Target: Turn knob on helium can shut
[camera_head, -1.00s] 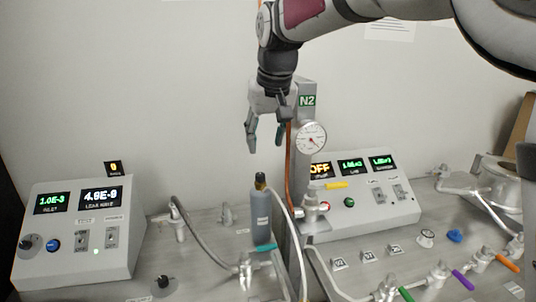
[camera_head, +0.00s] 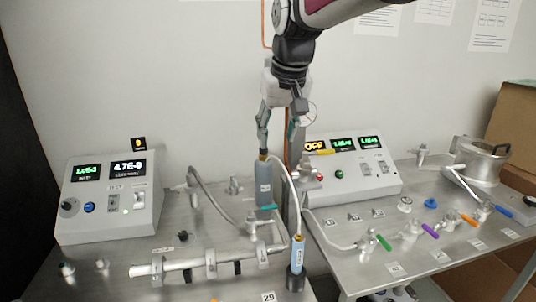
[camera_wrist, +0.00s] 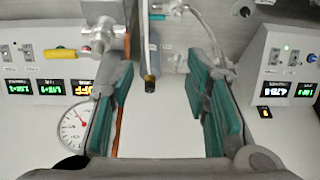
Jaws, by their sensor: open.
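A blue-grey can (camera_head: 264,186) stands upright on the bench, with a small dark-and-brass top knob (camera_head: 263,157); I take it for the helium can. In the wrist view the can (camera_wrist: 152,50) hangs upside down, its dark knob (camera_wrist: 150,86) between my fingers in the picture, with clear gaps on both sides. My gripper (camera_head: 277,145) is open, pointing down just above or around the can's top. Its green-padded fingers (camera_wrist: 160,65) hold nothing. I cannot tell whether the knob is fully between them in depth, nor its turn position.
A pale hose links the can's top region to a small labelled blue cylinder (camera_head: 297,254) in front. A dial gauge (camera_wrist: 73,128) and a yellow-handled valve (camera_wrist: 70,54) sit close beside the gripper. Control boxes stand left (camera_head: 110,205) and right (camera_head: 355,178). Pipe fittings cover the front bench.

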